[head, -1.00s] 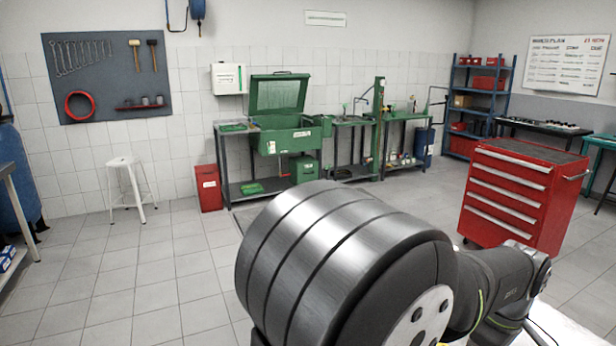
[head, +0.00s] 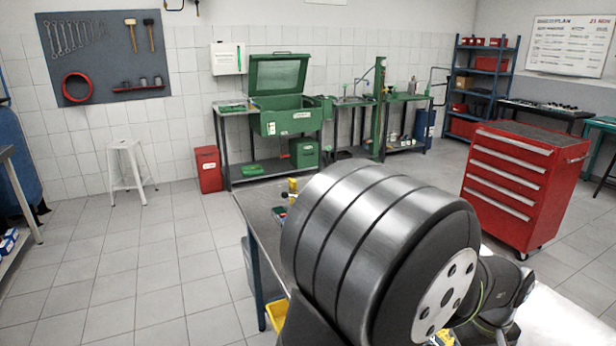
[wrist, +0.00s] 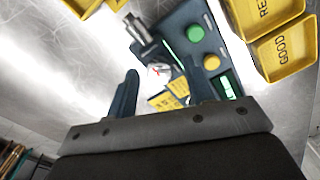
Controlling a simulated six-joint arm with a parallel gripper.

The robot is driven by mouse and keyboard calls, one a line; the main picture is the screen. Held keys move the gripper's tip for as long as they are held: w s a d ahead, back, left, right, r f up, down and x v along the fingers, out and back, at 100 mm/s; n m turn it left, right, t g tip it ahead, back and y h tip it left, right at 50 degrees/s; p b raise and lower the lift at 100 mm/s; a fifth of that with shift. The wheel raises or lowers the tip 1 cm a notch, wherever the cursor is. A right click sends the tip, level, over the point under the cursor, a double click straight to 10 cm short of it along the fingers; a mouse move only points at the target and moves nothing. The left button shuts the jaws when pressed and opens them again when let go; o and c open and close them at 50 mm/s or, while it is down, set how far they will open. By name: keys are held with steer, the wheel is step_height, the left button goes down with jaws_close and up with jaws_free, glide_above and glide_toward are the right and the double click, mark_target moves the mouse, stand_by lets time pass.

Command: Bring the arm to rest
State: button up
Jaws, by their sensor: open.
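My gripper (wrist: 158,78) shows in the wrist view as a dark bar with two fingers standing apart, with nothing seen held between them. The right finger is hard to tell from the dark device behind it. In the head view my arm's thick, ribbed grey link fills the lower middle, and the gripper itself is not seen there. The gripper is over a metal worktop (wrist: 70,75).
Beyond the fingers is a dark blue device (wrist: 178,22) with green and yellow buttons. Yellow bins, one marked GOOD (wrist: 285,50), stand at its right. A bench edge (head: 256,240), red tool cabinet (head: 515,185) and white stool (head: 128,170) surround open floor.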

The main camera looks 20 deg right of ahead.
steer(key=m, duration=0.5)
steer(key=shift+m, duration=2.5)
steer(key=n, duration=0.4)
steer(key=shift+n, duration=0.4)
steer(key=n, duration=0.4)
